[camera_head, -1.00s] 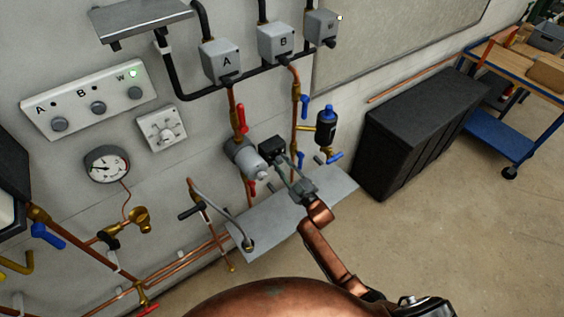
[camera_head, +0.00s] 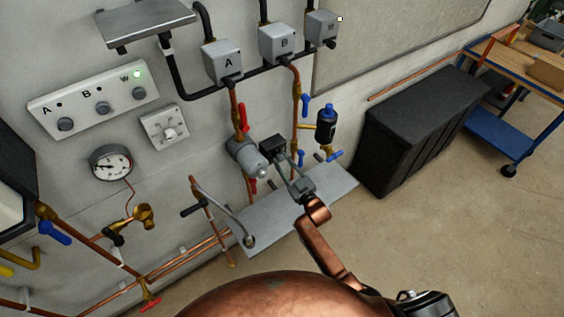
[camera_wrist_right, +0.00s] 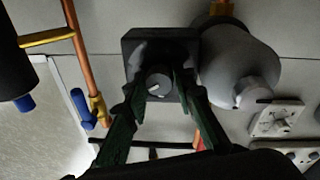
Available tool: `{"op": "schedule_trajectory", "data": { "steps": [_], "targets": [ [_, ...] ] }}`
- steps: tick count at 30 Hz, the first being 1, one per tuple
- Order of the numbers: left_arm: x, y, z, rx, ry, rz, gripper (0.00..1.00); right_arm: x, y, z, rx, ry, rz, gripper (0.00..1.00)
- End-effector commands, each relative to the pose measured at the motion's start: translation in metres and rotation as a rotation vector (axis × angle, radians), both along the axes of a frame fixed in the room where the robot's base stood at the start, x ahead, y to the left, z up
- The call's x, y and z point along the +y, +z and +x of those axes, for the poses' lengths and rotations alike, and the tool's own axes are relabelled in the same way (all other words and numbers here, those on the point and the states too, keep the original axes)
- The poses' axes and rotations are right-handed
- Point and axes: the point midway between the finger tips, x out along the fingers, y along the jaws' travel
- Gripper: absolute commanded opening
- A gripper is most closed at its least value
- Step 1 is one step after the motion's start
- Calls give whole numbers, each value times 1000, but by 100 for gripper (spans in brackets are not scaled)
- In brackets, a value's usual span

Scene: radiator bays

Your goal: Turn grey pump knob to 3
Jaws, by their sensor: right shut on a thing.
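The grey pump (camera_head: 243,154) sits on the copper pipe below box A, with a black control box (camera_head: 272,146) on its right side. In the right wrist view the round grey knob (camera_wrist_right: 158,80) is on the face of the black box (camera_wrist_right: 150,52), with a white pointer mark. My right gripper (camera_wrist_right: 160,88) has a finger on each side of the knob and is shut on it. In the head view my right gripper (camera_head: 284,167) reaches up to the box, and the knob is hidden. Scale numbers are not readable. My left gripper is not in view.
A red lever (camera_head: 243,118) and a blue-topped black canister (camera_head: 326,125) are close to the pump. A grey shelf plate (camera_head: 290,212) lies below my right gripper. A black cabinet (camera_head: 415,125) stands to the right, with open floor in front.

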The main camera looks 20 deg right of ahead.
Motion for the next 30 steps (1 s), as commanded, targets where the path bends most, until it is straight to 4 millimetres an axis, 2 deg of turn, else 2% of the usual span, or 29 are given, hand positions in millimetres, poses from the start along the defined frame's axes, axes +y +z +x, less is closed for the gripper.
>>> {"op": "schedule_trajectory", "data": {
  "steps": [3, 4, 11, 22, 26, 30],
  "targets": [
    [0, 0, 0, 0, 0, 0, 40, 0, -2, 0, 3, 0, 1, 0],
    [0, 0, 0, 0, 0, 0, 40, 0, -2, 0, 3, 0, 1, 25],
    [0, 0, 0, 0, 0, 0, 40, 0, -1, 0, 2, 0, 0, 41],
    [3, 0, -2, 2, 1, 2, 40, -2, -1, -6, 1, 0, 0, 42],
    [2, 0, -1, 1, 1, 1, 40, -7, -5, -23, 3, -1, -1, 42],
    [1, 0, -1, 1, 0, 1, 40, -15, -9, -52, 4, -1, 0, 42]
  ]
}}
